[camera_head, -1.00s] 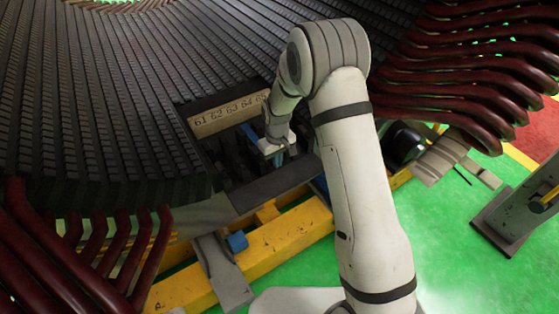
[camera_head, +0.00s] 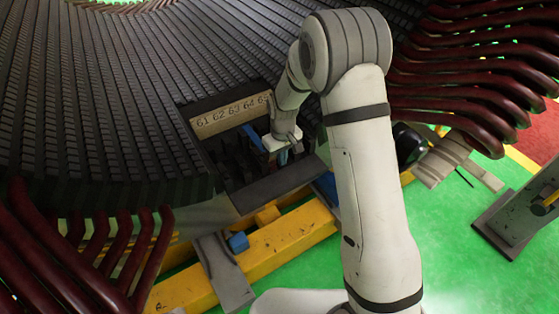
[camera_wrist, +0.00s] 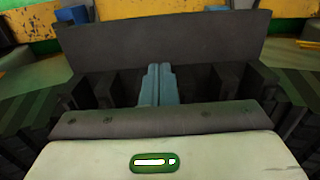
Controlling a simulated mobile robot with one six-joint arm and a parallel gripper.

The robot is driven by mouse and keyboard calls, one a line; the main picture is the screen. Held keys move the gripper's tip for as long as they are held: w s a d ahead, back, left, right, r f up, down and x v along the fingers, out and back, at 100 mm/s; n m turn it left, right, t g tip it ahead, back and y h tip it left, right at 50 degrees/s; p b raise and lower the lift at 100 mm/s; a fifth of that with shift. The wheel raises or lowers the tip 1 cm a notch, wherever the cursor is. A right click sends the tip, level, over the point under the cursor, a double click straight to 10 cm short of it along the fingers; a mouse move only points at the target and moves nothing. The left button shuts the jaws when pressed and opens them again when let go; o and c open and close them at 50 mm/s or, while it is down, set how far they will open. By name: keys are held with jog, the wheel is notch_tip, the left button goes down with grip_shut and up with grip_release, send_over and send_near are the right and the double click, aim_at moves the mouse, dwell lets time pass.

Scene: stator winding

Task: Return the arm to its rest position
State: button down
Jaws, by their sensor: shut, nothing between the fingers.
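My gripper (camera_head: 283,157) is at the end of my raised white arm, over the opening in the stator beside the numbered strip. In the wrist view my gripper (camera_wrist: 158,72) shows two blue-grey fingers pressed together with nothing between them. They point toward a dark plate (camera_wrist: 215,42) beyond dark slot blocks. In the head view my arm hides part of the opening's right side.
The tan strip (camera_head: 228,117) carries numbers such as 61 to 64. Dark stator teeth (camera_head: 90,110) fill the left. Dark red coil bars (camera_head: 480,75) stand at right and lower left. A yellow beam (camera_head: 285,240) runs below.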

jog(key=s+d+r+m+t+p, duration=0.1)
jog(key=s+d+r+m+p, duration=0.3)
jog(key=r, duration=0.9)
jog(key=s+d+r+n+p, duration=0.15)
jog(key=s+d+r, duration=0.45)
jog(key=r, duration=0.7)
jog(key=s+d+r+m+p, duration=0.2)
jog(key=s+d+r+p, duration=0.1)
jog(key=s, duration=0.5)
jog(key=s+d+r+m+t+p, duration=0.1)
jog(key=s+d+r+m+p, duration=0.1)
jog(key=s+r, duration=0.4)
jog(key=shift+s+d+t+p, duration=0.3)
jog(key=shift+s+d+p, duration=0.3)
jog(key=shift+s, duration=0.35)
